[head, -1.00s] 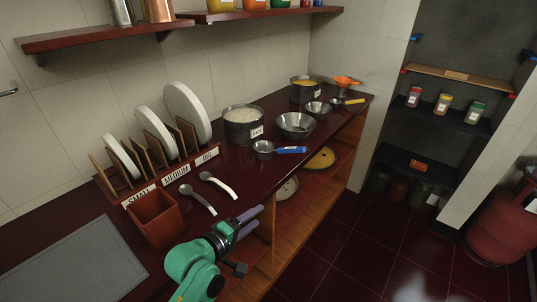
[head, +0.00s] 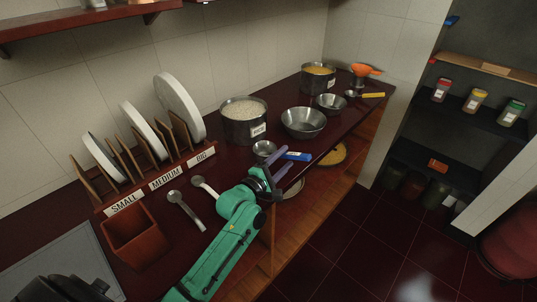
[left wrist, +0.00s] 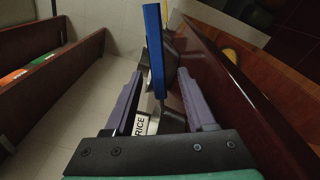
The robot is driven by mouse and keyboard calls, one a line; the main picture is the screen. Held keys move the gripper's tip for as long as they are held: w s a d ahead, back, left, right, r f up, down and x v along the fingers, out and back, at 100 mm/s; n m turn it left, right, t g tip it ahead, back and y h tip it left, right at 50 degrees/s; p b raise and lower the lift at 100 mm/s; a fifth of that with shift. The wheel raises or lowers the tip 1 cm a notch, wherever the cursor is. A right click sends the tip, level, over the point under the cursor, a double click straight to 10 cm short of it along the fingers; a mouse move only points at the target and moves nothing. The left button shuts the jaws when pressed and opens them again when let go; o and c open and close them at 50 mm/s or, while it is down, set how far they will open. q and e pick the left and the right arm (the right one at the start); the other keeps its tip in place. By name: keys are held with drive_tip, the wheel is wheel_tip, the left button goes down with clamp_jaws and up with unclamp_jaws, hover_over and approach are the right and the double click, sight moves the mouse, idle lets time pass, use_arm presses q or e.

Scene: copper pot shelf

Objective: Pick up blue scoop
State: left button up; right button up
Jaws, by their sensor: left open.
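The blue scoop lies on the dark red counter, with its metal bowl (head: 263,148) to the left and its blue handle (head: 297,156) to the right. My left gripper (head: 281,160) is open and empty, its purple fingers close to the handle in the head view. In the left wrist view the blue handle (left wrist: 154,50) stands upright in the picture, ahead of and between the spread fingers (left wrist: 159,80). Part of the scoop is hidden by the fingers in the head view. My right gripper is not in view.
A pot of rice (head: 244,134) and a metal bowl (head: 303,134) stand just behind the scoop. Two spoons (head: 186,212) lie to its left, near a brown box (head: 134,250) and a plate rack (head: 165,178). The counter's front edge is close to the gripper.

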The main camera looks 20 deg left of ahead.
use_arm(q)
drive_tip(key=x, duration=0.4)
drive_tip(key=shift+w+a, duration=0.15)
drive_tip(key=shift+w, duration=0.3)
clamp_jaws()
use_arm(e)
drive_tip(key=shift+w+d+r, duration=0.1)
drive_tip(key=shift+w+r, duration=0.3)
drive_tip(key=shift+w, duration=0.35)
